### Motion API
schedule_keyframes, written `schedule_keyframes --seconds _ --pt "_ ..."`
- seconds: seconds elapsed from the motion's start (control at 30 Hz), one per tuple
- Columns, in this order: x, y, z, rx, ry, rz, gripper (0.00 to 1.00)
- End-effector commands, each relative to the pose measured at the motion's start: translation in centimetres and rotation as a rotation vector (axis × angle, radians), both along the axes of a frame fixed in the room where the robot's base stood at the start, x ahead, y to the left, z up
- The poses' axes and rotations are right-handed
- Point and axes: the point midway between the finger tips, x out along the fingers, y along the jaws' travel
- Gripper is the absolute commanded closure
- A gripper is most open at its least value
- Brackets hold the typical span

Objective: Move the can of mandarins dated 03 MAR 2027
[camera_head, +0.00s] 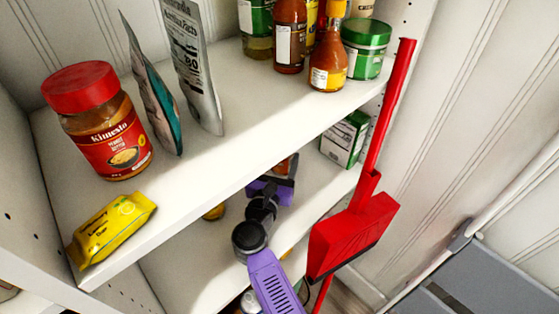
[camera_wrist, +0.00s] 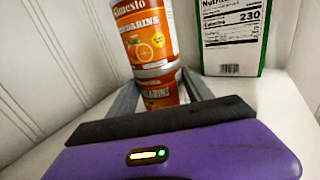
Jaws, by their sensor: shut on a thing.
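Two orange mandarin cans show in the wrist view, one stacked on the other. The upper can (camera_wrist: 145,35) has a Kimesto label with an orange fruit; small print on its right side is too blurred to read. The lower can (camera_wrist: 160,91) sits between the grey fingers of my gripper (camera_wrist: 160,84), which is shut on it. No date is legible on either can. In the head view my gripper (camera_head: 279,182) reaches into the lower shelf, and only a bit of orange shows behind it.
A green and white box (camera_wrist: 232,35) stands right of the cans, also seen in the head view (camera_head: 345,138). The upper shelf (camera_head: 215,170) overhangs my arm, with a peanut butter jar (camera_head: 97,120) and bottles on it. A red dustpan (camera_head: 352,235) hangs at the right.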

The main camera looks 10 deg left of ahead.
Motion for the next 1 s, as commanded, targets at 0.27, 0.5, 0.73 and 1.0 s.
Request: schedule_keyframes --seconds 0.27,0.5,0.73,1.0 --pt "0.42 -0.29 -0.02 0.0 0.0 -0.001 0.95" --pt "0.41 -0.28 -0.01 0.0 0.0 -0.001 0.35" --pt "0.41 -0.3 -0.01 0.0 0.0 -0.001 0.16" --pt "-0.23 -0.2 -0.08 -0.001 0.001 0.0 0.16"
